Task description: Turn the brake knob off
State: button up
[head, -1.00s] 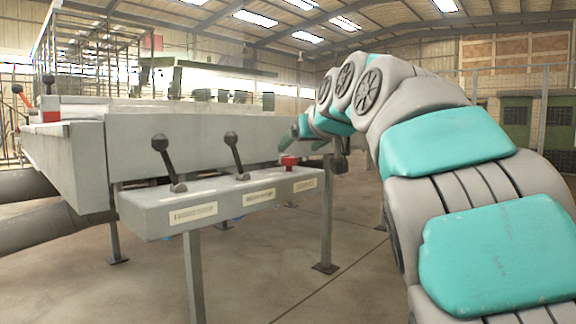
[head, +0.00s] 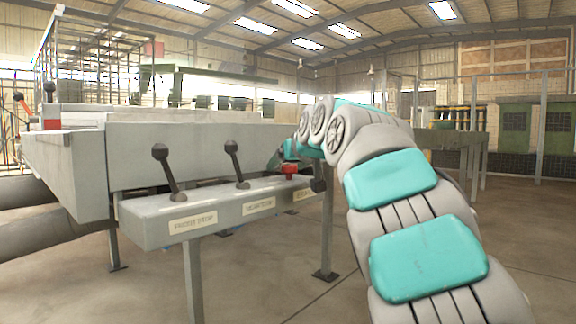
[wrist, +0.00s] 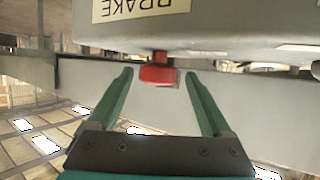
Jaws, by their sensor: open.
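The brake knob (head: 289,170) is small and red. It stands on top of the right end of the grey lever panel (head: 160,232). In the wrist view, which is upside down, the red knob (wrist: 158,70) shows beside a label reading BRAKE (wrist: 140,8). My gripper (wrist: 158,76) is open, with one green finger on each side of the knob and a gap on both sides. Neither finger visibly touches it. I cannot tell how deep the knob sits between the fingertips. In the head view my arm partly hides the gripper and the panel's right end.
Two dark levers with ball tops, a left one (head: 166,172) and a middle one (head: 236,163), stand on the same panel. The large grey bench body (head: 180,152) rises close behind. The floor (head: 300,280) in front and at right is open.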

grip_shut()
dwell(0.6)
